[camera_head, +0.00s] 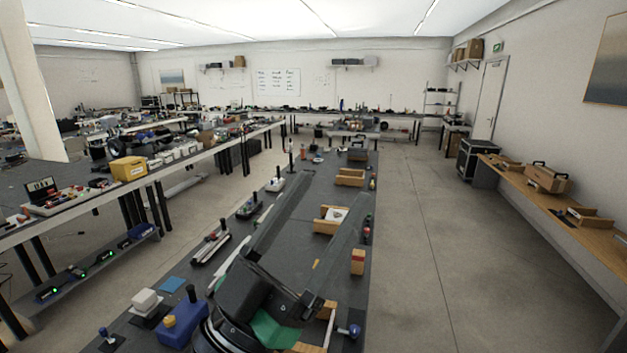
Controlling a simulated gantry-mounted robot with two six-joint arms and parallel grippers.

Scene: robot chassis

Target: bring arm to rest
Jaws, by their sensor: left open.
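My left gripper (333,200) reaches up from the bottom middle of the head view over the dark workbench (225,262). Its two long grey fingers are spread apart, and no object shows held between them. A wooden tray (327,227) with a pale item shows between the fingers, on the bench beyond. The black gripper body hides part of the bench. A green item (272,331) and wooden parts show behind and below it. My right gripper is not in view.
A blue bin (183,322), white blocks (146,301) and a blue square (172,284) lie left of my gripper. A wooden block (357,262) and a blue-knobbed item (351,331) are at its right. Open floor (450,255) lies right of the bench.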

